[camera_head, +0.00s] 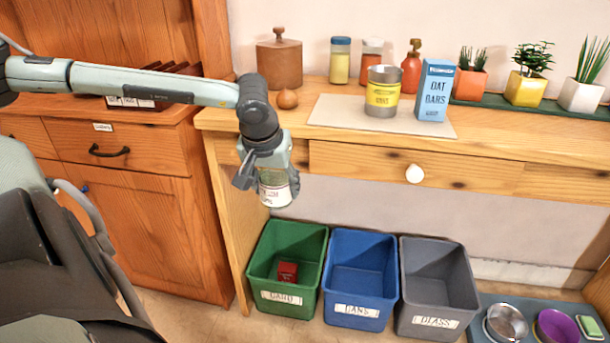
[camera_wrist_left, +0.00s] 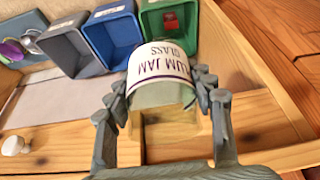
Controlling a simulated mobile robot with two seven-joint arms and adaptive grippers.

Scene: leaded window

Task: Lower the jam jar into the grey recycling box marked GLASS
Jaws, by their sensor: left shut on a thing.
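The jam jar (camera_head: 274,190) is clear glass with a white label; in the left wrist view the label on the jar (camera_wrist_left: 160,72) reads PLUM JAM GLASS. My left gripper (camera_head: 270,183) is shut on it, with a finger on each side, also in the left wrist view (camera_wrist_left: 163,105). It holds the jar in front of the table's left part, above and left of the boxes. The grey box (camera_head: 437,285) marked GLASS stands on the floor, right of the blue box, and looks empty. It is at the upper left in the left wrist view (camera_wrist_left: 67,48). My right gripper is not in view.
The green CARD box (camera_head: 290,255) holds a small red carton (camera_head: 287,272). The blue CANS box (camera_head: 360,270) stands between green and grey. A tin (camera_head: 383,95) and an OAT BARS carton (camera_head: 435,92) stand on the table. Bowls (camera_head: 505,322) lie right of the grey box.

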